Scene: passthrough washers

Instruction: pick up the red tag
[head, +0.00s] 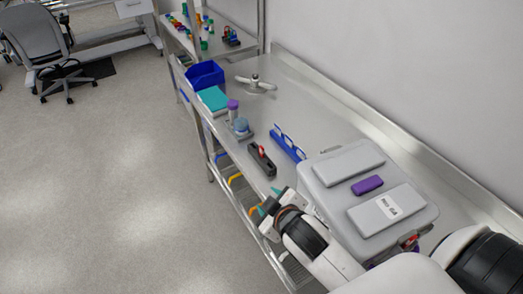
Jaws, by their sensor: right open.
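A small red piece (261,151), which may be the red tag, stands on a dark narrow block (262,159) on the metal bench, near its front edge. It is too small to make out fully. My right gripper (267,200) is open, with teal fingertips spread, at the bench's front edge. It is nearer to me than the dark block and apart from it, with nothing visible between its fingers. Another bit of red (411,243) shows beside the grey washer, partly hidden by my arm. My left gripper is not in view.
A grey washer (326,192) with a purple block (367,185) on top stands right of my right gripper. A blue rack (286,143), bottles (240,125), a teal box (213,98) and a blue bin (205,74) stand farther along the bench (320,107).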

